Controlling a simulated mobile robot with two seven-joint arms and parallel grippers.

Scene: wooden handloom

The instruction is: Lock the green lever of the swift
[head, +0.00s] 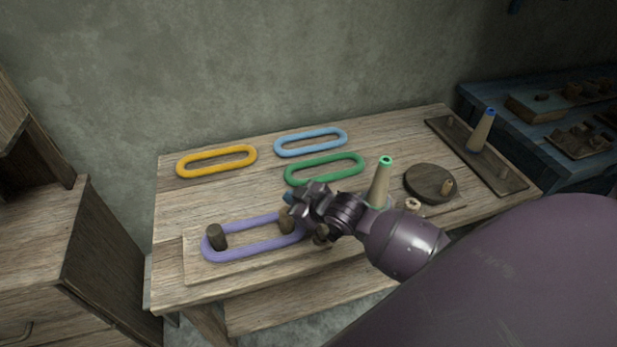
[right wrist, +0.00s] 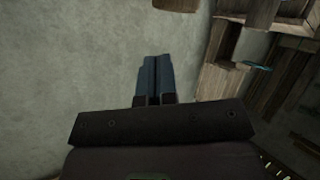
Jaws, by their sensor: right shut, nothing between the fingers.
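The swift (head: 190,275) is a low wooden board at the table's front left with two dark pegs. A purple skein (head: 250,241) is looped around the left peg (head: 216,237) and the right peg (head: 286,224). I cannot make out a green lever; my right gripper and arm cover the area at the board's right end. My right gripper (head: 289,198) is just above and behind the right peg in the head view, shut and empty. Its blue fingers lie together in the right wrist view (right wrist: 157,78). My left gripper is out of view.
Yellow (head: 217,148), light blue (head: 311,131) and green (head: 325,159) loops lie at the back. A green-tipped cone (head: 380,182) and a round wooden disc with a knob (head: 421,179) stand right of my gripper. A blue-tipped cone (head: 481,132) stands on a board farther right.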

